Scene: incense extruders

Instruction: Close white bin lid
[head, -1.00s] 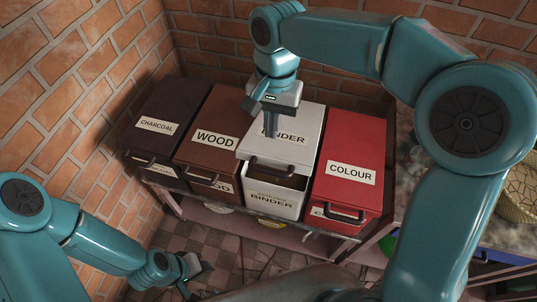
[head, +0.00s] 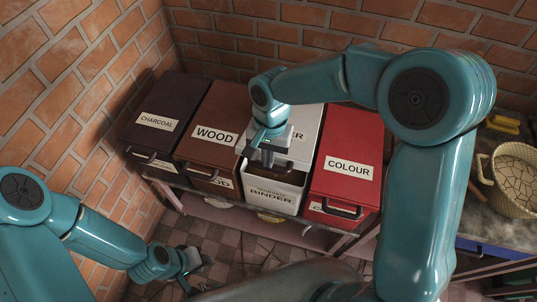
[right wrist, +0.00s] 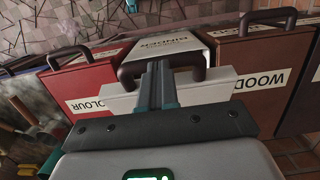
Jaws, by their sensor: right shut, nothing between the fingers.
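The white bin (head: 274,194) labelled BINDER stands between a brown and a red bin. Its white lid (head: 305,128) is raised at the front, with a dark gap above the bin's front wall in the head view. My right gripper (head: 267,158) is shut and empty at the lid's front edge, by the dark lid handle, and covers part of the lid label. In the right wrist view its fingers (right wrist: 158,85) reach the handle (right wrist: 163,62); contact is unclear. My left gripper (head: 192,263) hangs low at the left, away from the bins; its jaw state is unclear.
The charcoal bin (head: 158,112), wood bin (head: 212,127) and red colour bin (head: 347,145) stand close beside the white bin on a low shelf. Brick walls rise behind and left. A woven basket (head: 515,178) stands on the right counter.

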